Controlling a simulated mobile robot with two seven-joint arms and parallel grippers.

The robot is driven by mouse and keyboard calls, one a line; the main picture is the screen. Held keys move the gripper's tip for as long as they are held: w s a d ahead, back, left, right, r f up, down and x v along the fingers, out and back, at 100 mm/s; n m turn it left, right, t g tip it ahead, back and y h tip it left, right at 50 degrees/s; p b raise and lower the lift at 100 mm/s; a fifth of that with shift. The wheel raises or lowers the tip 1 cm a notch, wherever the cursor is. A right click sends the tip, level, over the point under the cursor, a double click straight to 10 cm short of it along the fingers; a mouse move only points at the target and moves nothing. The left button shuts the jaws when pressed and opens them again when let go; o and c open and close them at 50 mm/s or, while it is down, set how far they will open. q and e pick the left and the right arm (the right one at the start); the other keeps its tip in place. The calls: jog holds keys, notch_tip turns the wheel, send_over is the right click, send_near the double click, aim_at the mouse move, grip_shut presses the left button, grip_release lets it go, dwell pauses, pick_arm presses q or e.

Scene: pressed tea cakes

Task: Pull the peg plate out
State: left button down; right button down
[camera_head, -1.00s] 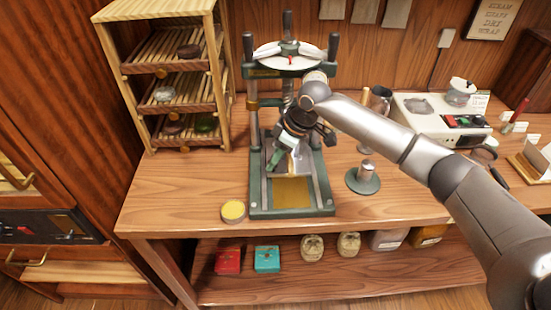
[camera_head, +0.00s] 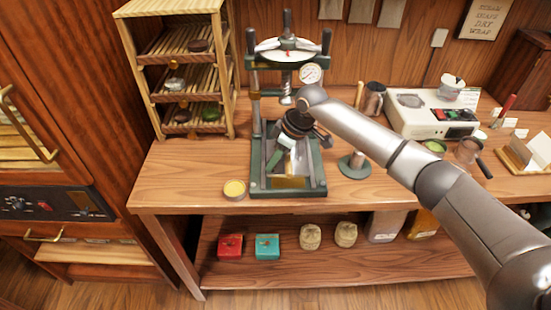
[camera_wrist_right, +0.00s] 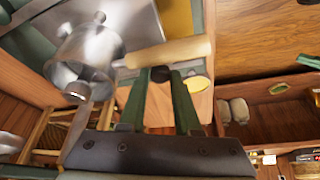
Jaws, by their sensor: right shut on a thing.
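The press (camera_head: 257,184) stands on the bench with a green base, two posts and a dial gauge. A silver plate (camera_head: 301,165) lies low in it, partly hidden by my right gripper (camera_head: 284,153). In the right wrist view the plate (camera_wrist_right: 133,25) carries a round metal cup (camera_wrist_right: 85,57), and a pale wooden handle (camera_wrist_right: 190,49) reaches across. A strip of gold-coloured bed (camera_head: 289,182) shows in front of the plate. My left gripper is out of view.
A yellow-topped round tin (camera_head: 234,189) stands at the bench edge, left of the press base. A wooden rack (camera_head: 148,75) stands at back left. A metal piece on a green round base (camera_head: 355,170) and a heater (camera_head: 425,117) are to the right.

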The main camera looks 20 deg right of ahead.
jog(key=c, duration=0.6)
grip_release()
jog(key=shift+r, duration=0.1)
jog(key=v, duration=1.2)
jog(key=shift+d+r, duration=0.15)
